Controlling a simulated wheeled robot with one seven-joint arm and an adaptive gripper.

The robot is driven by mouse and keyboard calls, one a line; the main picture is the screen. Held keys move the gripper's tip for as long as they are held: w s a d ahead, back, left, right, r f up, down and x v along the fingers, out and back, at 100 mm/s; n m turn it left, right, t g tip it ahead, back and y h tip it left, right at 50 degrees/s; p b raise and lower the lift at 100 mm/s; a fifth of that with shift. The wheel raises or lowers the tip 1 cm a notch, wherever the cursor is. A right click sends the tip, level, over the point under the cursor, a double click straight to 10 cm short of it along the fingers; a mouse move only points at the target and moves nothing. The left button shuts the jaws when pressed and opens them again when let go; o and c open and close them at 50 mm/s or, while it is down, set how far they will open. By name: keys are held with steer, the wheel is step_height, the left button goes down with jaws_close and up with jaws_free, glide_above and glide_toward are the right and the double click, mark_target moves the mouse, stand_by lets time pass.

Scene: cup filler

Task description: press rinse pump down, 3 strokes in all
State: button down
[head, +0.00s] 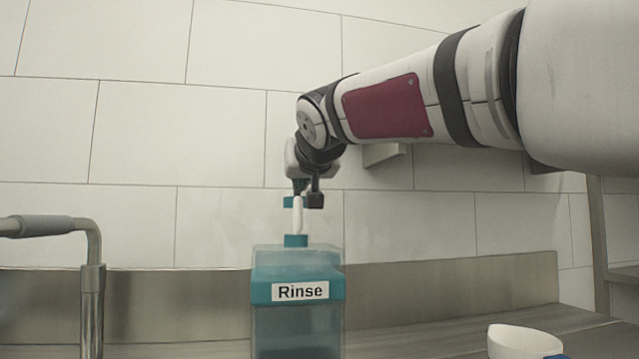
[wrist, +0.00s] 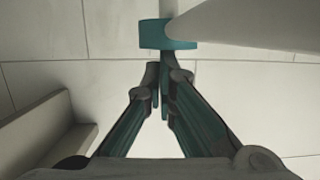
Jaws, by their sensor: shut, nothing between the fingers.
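The rinse bottle (head: 297,318) stands upright on the counter in the head view, a clear container with teal parts and a label reading "Rinse". Its pump has a teal collar, a white upright part (head: 298,217) and a teal head (head: 288,202). My gripper (head: 314,199) points down at the pump head, and its dark fingertips partly hide it. In the wrist view the teal head (wrist: 168,34) lies just beyond the tips of my gripper (wrist: 162,82). The fingers are shut and empty. I cannot tell whether they touch the pump.
A metal tap (head: 92,300) with a grey spout stands at the left. A white cup-like bowl (head: 522,342) sits at the front right, with a blue object at its edge. A tiled wall and a metal backsplash (head: 450,288) close off the back.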

step_height(320, 180, down, 3)
steer(key=shift+f+b, duration=0.15)
steer(key=shift+b, duration=1)
steer(key=shift+r+p, duration=0.75)
step_height(320, 180, up, 3)
steer(key=p, duration=0.3)
steer(key=shift+r, duration=0.15)
steer(key=v, duration=1)
steer(key=shift+f, duration=0.2)
steer(key=shift+w+a+p, duration=0.1)
steer(key=shift+w+p, duration=0.05)
steer(key=shift+p, duration=0.6)
